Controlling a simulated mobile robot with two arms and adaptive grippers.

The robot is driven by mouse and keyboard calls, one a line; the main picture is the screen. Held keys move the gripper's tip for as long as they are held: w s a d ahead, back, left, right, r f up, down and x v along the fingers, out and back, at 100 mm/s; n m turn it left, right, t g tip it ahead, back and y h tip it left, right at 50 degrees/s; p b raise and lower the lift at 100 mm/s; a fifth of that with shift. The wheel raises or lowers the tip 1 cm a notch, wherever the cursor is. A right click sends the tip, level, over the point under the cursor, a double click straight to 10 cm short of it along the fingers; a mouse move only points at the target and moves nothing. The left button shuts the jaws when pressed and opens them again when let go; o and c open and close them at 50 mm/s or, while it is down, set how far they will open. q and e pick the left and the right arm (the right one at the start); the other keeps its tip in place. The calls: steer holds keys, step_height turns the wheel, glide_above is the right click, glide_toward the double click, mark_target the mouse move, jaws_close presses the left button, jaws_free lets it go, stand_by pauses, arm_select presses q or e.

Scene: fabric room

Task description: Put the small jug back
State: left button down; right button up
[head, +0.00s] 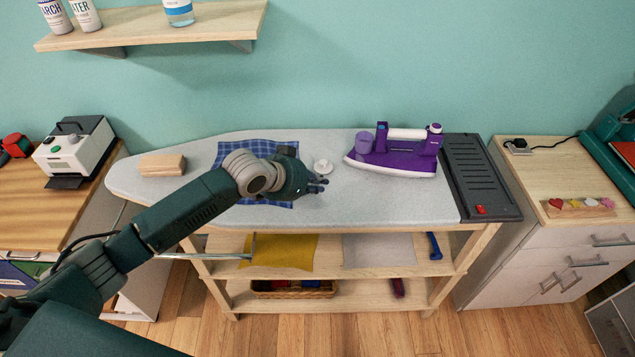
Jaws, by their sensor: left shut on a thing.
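A small lilac cup-shaped vessel (363,142), which looks like the small jug, stands at the left end of the purple iron on the ironing board. It is apart from my gripper. My left gripper (319,184) is above the middle of the board, left of the iron, with its fingers pointing right. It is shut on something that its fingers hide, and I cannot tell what. A small round white thing (323,166) shows just behind the fingertips; I cannot tell whether they touch. My right gripper is not in view.
The purple iron (398,152) stands on the board (340,207) beside a dark rest (478,175). A blue checked cloth (230,152) lies under my left wrist, and a wooden block (162,165) lies farther left. A wall shelf (150,32) holds bottles.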

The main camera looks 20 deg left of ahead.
arm_select(q)
steer(key=shift+f, duration=0.15)
steer(key=shift+s+f, duration=0.15)
steer(key=shift+f, duration=0.25)
steer(key=c, duration=2)
jaws_free()
steer(key=shift+o, duration=0.8)
steer(key=shift+w+f, duration=0.15)
steer(key=shift+w, duration=0.05)
steer(key=shift+r, duration=0.5)
steer(key=b+v, duration=0.1)
steer(key=v, duration=1.1)
steer(key=shift+r+b, duration=0.2)
steer(key=shift+b, duration=0.1)
